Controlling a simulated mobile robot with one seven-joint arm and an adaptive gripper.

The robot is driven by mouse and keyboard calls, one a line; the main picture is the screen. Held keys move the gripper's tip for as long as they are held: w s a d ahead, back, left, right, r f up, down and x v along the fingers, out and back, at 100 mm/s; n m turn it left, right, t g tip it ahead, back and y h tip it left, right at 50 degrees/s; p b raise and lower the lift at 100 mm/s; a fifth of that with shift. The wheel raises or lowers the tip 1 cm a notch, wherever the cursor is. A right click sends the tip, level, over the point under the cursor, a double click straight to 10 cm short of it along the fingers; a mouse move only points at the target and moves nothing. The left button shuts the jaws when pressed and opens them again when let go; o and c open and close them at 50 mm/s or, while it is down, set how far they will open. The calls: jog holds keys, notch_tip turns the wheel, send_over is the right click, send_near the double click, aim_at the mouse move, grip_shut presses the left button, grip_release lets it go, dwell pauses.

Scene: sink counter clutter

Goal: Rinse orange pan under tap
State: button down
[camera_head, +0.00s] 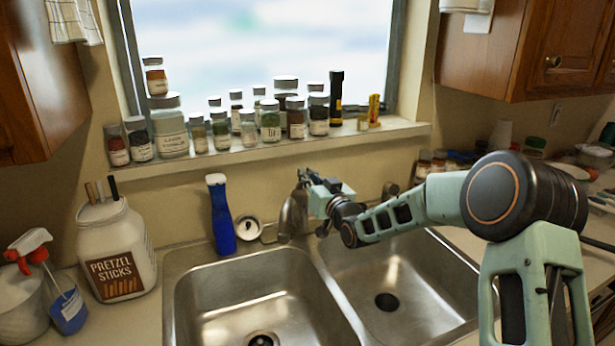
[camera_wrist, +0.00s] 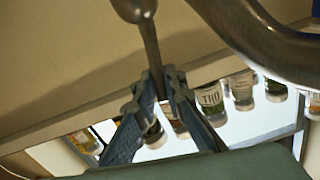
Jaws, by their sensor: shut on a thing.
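The metal tap (camera_head: 293,212) stands behind the double sink, its spout over the divider side. In the wrist view its curved spout (camera_wrist: 262,35) crosses the upper right, and a thin tap lever (camera_wrist: 150,45) runs down from a round knob. My gripper (camera_head: 308,180) is at the top of the tap. In the wrist view my gripper (camera_wrist: 160,82) has its two fingers closed around the lever's end. I see no orange pan in either view, and no water stream is visible.
The left basin (camera_head: 255,300) and right basin (camera_head: 400,280) look empty. A blue bottle (camera_head: 221,220) and pretzel jar (camera_head: 117,250) stand left of the tap. Several spice jars (camera_head: 270,122) line the windowsill behind. A spray bottle (camera_head: 65,305) is at far left.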

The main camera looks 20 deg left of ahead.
jog(key=shift+r, duration=0.15)
jog(key=shift+w+a+r+g+h+p, duration=0.2)
jog(key=shift+a+r+g+h+p, duration=0.1)
jog(key=shift+g+h+p, duration=0.1)
jog(key=shift+w+a+r+g+h+p, duration=0.15)
jog(key=shift+w+a+g+h+p, duration=0.2)
jog(key=shift+p, duration=0.2)
jog(key=shift+h, duration=0.25)
jog(key=c, duration=2)
grip_release()
jog(key=shift+d, duration=0.1)
jog(key=v, duration=1.2)
jog(key=shift+w, duration=0.1)
